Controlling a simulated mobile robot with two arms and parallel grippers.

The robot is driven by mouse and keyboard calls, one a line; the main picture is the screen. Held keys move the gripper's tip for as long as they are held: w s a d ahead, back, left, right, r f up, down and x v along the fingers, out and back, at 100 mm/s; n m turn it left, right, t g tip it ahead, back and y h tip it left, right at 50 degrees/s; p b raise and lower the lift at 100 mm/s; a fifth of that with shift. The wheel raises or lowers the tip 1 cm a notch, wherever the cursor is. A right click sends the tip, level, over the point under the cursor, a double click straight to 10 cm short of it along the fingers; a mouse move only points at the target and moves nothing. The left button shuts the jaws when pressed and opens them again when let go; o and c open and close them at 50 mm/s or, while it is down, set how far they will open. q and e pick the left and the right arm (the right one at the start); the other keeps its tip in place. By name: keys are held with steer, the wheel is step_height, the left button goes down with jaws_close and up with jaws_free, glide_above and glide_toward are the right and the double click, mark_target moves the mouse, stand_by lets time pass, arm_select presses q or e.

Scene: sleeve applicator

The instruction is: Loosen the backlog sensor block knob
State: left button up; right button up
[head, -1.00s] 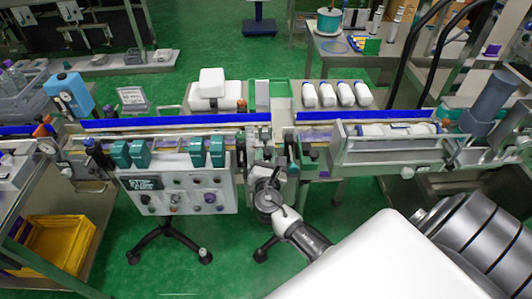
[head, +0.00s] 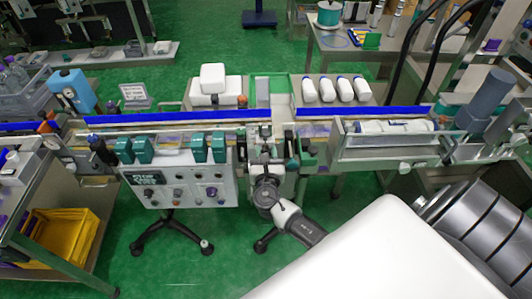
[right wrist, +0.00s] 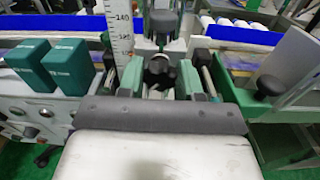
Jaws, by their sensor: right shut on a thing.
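The knob (right wrist: 158,72) is black and lobed. In the right wrist view it sits at the middle, below a black clamp block (right wrist: 161,24) on a metal upright beside a white scale. My right gripper (right wrist: 160,82) has its two green-grey fingers on either side of the knob and is shut on it. In the head view my right gripper (head: 265,168) is at the front of the conveyor's middle gap, and the knob is hidden there behind it. My left gripper is not in view.
A control panel (head: 180,190) with several knobs stands just left of my right gripper, with green sensor boxes (head: 208,149) above it. Another black knob (right wrist: 270,86) is at the right in the wrist view. White bottles (head: 336,90) lie on a tray behind the conveyor.

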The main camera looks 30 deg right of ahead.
steer(key=shift+r, duration=0.1)
steer(key=o, duration=0.9)
steer(key=b+v, duration=0.2)
steer(key=v, duration=0.8)
steer(key=shift+s+a, duration=0.15)
steer(key=shift+s, duration=0.2)
